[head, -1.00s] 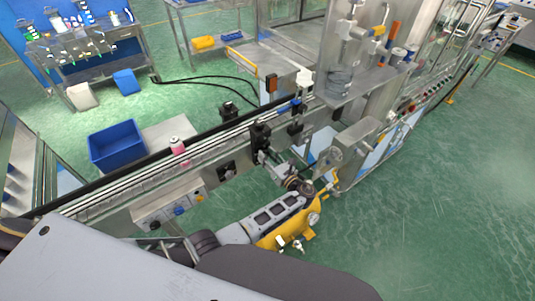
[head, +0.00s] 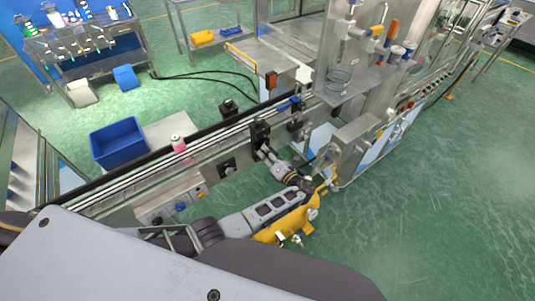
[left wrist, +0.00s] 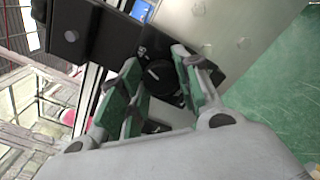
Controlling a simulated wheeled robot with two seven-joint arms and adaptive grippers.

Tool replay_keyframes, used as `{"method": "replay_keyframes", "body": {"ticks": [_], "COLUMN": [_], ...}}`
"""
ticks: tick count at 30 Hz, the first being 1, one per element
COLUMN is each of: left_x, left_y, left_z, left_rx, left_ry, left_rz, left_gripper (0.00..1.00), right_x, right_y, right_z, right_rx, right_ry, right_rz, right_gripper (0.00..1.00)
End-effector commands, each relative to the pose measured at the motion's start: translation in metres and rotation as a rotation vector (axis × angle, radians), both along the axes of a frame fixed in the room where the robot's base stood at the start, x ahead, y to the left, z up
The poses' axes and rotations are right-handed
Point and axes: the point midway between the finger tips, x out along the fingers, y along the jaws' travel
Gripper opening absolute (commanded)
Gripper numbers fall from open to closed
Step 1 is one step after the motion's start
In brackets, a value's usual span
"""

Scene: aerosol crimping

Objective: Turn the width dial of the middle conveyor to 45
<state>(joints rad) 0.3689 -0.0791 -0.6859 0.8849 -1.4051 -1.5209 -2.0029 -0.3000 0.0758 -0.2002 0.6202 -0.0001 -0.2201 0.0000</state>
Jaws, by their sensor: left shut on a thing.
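The width dial (left wrist: 160,77) is a round black knob with a pale pointer line, on a dark block (left wrist: 100,35) in the left wrist view. My left gripper (left wrist: 156,60) has its two green-padded fingers on either side of the knob and is shut on it. In the head view my left gripper (head: 264,151) is at the black block (head: 260,132) on the near side of the middle conveyor (head: 213,142), and the knob is hidden there. My right gripper is not in view.
A pink can with a white top (head: 178,144) stands on the conveyor. A control panel (head: 172,203) with knobs is on its near side. A steel machine frame (head: 352,135) stands close to the right of my gripper. Green floor is open at the right.

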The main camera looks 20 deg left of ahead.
Motion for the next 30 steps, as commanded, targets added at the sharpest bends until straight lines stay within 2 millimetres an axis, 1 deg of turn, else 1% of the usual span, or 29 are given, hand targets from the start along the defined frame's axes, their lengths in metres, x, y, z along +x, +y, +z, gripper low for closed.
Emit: {"method": "replay_keyframes", "body": {"ticks": [15,16,20,30], "left_x": [0.0011,0.0011,0.0009,0.0003], "left_y": [-0.0007,-0.0007,-0.0006,-0.0003], "left_z": [0.0014,0.0014,0.0011,0.0003], "left_rx": [0.015,0.015,0.015,0.013], "left_ry": [0.015,0.015,0.015,0.016], "left_rz": [-0.003,-0.003,-0.002,-0.001], "left_gripper": [0.09,0.37,0.53,0.54], "right_x": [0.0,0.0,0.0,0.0], "right_y": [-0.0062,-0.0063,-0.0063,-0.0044], "right_z": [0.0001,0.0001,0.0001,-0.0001], "right_rx": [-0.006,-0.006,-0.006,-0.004], "right_ry": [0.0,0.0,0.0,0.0], "right_rz": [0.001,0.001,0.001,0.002], "right_gripper": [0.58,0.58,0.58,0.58]}}
